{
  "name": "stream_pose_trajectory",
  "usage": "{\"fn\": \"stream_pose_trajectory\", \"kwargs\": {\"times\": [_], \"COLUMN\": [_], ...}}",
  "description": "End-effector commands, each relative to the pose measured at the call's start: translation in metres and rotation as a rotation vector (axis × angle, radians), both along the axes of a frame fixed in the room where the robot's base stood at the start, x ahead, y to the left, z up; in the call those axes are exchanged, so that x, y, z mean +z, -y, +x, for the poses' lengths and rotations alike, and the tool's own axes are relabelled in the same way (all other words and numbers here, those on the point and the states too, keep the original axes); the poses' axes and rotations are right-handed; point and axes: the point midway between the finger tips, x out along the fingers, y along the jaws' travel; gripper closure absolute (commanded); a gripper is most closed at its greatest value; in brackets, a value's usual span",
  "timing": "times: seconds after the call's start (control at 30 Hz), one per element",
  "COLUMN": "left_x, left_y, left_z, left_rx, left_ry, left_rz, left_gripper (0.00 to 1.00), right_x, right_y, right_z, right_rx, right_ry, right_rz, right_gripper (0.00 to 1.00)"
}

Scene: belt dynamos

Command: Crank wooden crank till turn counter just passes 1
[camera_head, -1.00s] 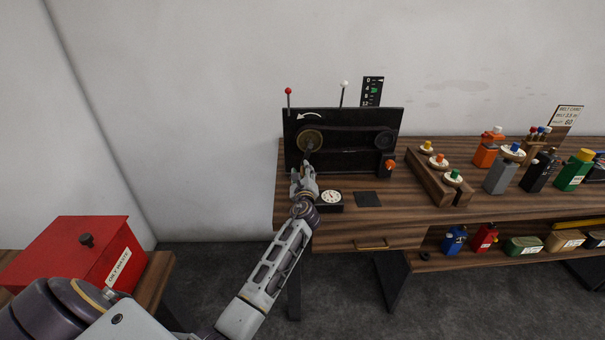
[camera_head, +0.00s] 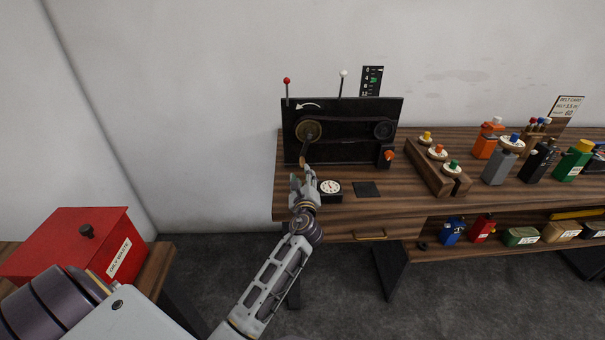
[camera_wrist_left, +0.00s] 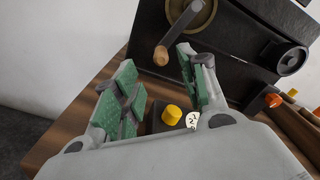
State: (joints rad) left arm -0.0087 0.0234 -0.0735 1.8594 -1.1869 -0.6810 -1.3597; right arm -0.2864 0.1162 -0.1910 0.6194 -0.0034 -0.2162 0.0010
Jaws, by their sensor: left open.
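The wooden crank (camera_head: 304,153) hangs down from the brass wheel (camera_head: 308,131) on the black upright panel. In the left wrist view, the crank (camera_wrist_left: 180,32) ends in a rounded wooden grip (camera_wrist_left: 161,56). My left gripper (camera_head: 304,178) is just below and in front of the crank in the head view. In the wrist view its green-padded fingers (camera_wrist_left: 160,84) are spread, with the grip beyond their tips and nothing held. A round white dial (camera_head: 330,186) sits on a black box beside the gripper; its marks are too small to read. My right gripper is not seen.
A black pulley (camera_head: 383,130) and an orange knob (camera_head: 390,155) are on the panel's right side. A wooden block (camera_head: 435,175) with coloured knobs and several bottles stand further right. A red box (camera_head: 70,245) is at lower left. A dark square (camera_head: 367,189) lies on the table.

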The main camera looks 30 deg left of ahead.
Motion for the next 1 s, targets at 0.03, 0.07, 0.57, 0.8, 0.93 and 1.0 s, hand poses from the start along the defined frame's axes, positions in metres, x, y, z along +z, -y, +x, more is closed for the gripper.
{"fn": "stream_pose_trajectory", "kwargs": {"times": [0.03,0.07,0.57,0.8,0.93,1.0], "left_x": [-0.001,-0.001,0.000,0.000,0.005,0.011], "left_y": [0.003,0.005,0.016,0.016,0.016,0.015], "left_z": [-0.005,-0.007,-0.026,-0.026,-0.024,-0.023], "left_rx": [0.000,-0.001,0.000,0.000,0.000,0.000], "left_ry": [-0.002,-0.001,0.000,0.001,0.005,0.011], "left_rz": [-0.001,0.000,0.000,-0.001,-0.001,0.002], "left_gripper": [0.58,0.58,0.58,0.67,0.83,0.92], "right_x": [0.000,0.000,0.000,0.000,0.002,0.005], "right_y": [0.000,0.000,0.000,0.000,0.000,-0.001], "right_z": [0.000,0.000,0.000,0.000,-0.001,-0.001], "right_rx": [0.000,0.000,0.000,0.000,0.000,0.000], "right_ry": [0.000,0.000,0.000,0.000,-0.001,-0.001], "right_rz": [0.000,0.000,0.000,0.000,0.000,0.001], "right_gripper": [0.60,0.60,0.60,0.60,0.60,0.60]}}
